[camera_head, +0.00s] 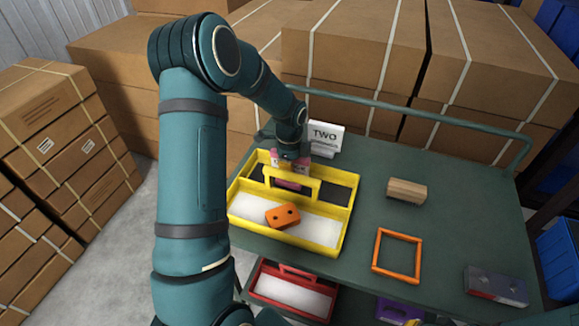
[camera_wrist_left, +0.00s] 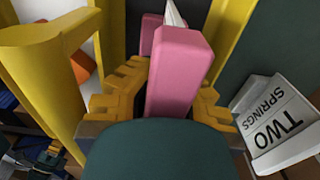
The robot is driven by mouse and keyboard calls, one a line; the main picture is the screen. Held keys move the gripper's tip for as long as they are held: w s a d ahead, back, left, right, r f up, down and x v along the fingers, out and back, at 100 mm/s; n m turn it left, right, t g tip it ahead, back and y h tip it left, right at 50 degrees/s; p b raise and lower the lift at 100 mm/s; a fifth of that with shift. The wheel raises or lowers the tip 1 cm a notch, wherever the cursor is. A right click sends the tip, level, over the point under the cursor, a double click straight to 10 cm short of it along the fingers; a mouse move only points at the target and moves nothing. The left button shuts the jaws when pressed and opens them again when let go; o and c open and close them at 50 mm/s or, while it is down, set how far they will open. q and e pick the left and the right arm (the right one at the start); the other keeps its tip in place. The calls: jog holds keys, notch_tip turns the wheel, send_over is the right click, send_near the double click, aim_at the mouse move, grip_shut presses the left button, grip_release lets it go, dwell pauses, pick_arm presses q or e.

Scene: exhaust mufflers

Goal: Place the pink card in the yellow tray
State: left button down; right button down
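The yellow tray (camera_head: 345,215) stands on the green cart top, with a raised yellow handle across its middle. My left gripper (camera_head: 290,166) reaches down over the tray's rear part. In the left wrist view, the pink card (camera_wrist_left: 175,72) is a thick pink piece between the yellow fingers of the gripper (camera_wrist_left: 165,100), which look shut on it. Pink also shows below the handle in the head view (camera_head: 288,184); the lower end is partly hidden, and I cannot tell whether it touches the tray floor. My right gripper is not in view.
An orange block (camera_head: 283,216) lies in the tray's front compartment. A white sign reading TWO (camera_head: 326,136) stands behind. A wooden block (camera_head: 406,191), an orange frame (camera_head: 397,254) and a grey box (camera_head: 496,286) lie to the right. A red tray (camera_head: 293,288) is below.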

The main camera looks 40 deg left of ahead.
pick_arm(q)
jog(key=c, duration=1.1)
grip_release()
jog(key=shift+f, duration=0.1)
jog(key=shift+c, duration=0.2)
notch_tip(320, 180, up, 12)
jog(key=shift+r+p, duration=0.2)
jog(key=shift+p, duration=1)
